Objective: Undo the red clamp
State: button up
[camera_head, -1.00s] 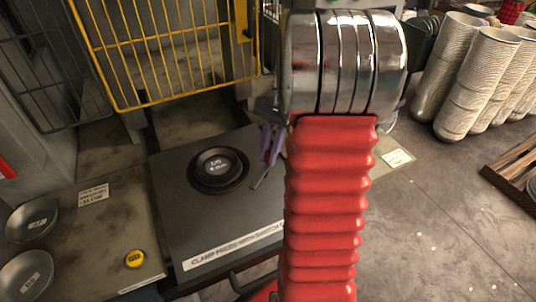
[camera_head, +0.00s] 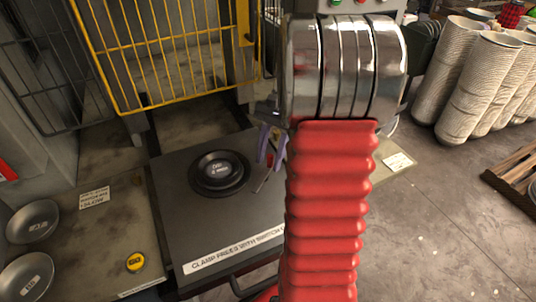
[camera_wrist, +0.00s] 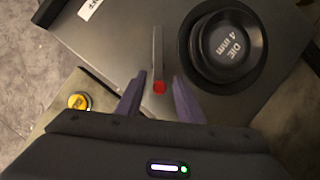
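The red clamp shows in the wrist view as a grey lever (camera_wrist: 157,50) with a red end (camera_wrist: 159,87). Its grey lever (camera_head: 262,184) and a bit of red also show in the head view, beside the black die. My gripper (camera_wrist: 159,76) is open, its purple fingers on either side of the red end with gaps between. I cannot tell whether the fingers are level with it in height. In the head view my gripper (camera_head: 271,145) is partly hidden by my arm. The round black die (camera_wrist: 229,46) lies on the dark press plate (camera_head: 178,222).
A yellow button (camera_head: 135,262) sits on the bench to the left, near two metal bowls (camera_head: 33,221). A yellow wire guard (camera_head: 160,50) stands behind the plate. Stacked bowls (camera_head: 475,80) and a wooden pallet (camera_head: 520,165) stand on the floor at right.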

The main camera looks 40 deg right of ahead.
jog(key=shift+r, duration=0.1)
jog(key=v, duration=1.3)
jog(key=shift+d+r, duration=0.15)
jog(key=shift+d, duration=0.1)
jog(key=shift+r, duration=0.15)
notch_tip(320, 180, up, 10)
dwell(0.8)
dwell(0.4)
